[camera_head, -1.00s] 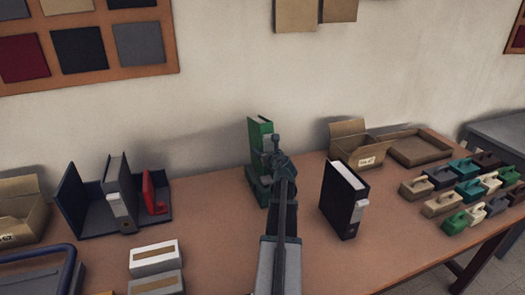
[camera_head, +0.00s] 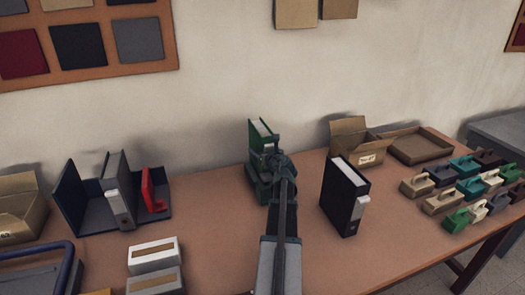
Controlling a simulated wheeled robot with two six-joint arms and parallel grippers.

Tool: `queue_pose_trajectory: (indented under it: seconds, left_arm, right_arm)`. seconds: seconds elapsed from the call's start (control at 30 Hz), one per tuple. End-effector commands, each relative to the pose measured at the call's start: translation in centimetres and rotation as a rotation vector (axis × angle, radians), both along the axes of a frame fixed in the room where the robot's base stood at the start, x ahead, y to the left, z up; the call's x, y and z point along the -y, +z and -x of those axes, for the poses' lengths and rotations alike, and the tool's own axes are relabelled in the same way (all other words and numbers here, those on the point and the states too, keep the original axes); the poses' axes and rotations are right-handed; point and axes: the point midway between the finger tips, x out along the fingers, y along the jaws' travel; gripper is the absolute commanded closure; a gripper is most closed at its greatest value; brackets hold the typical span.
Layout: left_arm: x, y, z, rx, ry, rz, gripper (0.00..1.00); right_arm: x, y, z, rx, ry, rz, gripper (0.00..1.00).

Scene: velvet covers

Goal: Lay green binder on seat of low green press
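The green binder (camera_head: 259,136) stands upright near the wall, in the middle of the table, its pale page edges showing at the top. Low green parts of what looks like the low green press (camera_head: 262,188) show at its foot, largely covered by my arm. I cannot tell whether the binder rests on the press's seat. My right gripper (camera_head: 272,161) is at the binder's right front side, seen from behind. Its fingers are hidden by the wrist, so its grip cannot be made out. My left gripper is not in view.
A black binder (camera_head: 342,195) stands just right of my arm. An open carton (camera_head: 354,157) and a shallow tray (camera_head: 416,162) are behind it. Several coloured handled blocks fill the right end. A dark file stand (camera_head: 72,200) and white boxes (camera_head: 153,255) are on the left.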

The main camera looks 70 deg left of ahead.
Motion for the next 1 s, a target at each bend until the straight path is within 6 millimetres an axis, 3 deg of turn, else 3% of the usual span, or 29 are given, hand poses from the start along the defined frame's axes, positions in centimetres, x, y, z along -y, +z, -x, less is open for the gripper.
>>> queue_pose_trajectory:
  seconds: [0.17, 0.5, 0.7, 1.0]
  left_arm:
    - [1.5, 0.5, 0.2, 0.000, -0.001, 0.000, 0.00]
    - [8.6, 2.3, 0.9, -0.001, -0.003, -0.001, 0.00]
    - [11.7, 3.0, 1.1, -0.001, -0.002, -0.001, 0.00]
    - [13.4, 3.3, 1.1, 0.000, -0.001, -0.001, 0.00]
  right_arm:
    - [0.0, 0.5, 0.0, 0.000, 0.000, 0.000, 1.00]
    - [0.0, 2.3, 0.0, 0.000, 0.000, 0.000, 1.00]
    - [0.0, 3.0, 0.0, 0.000, 0.000, 0.000, 1.00]
    - [0.0, 3.3, 0.0, 0.000, 0.000, 0.000, 1.00]
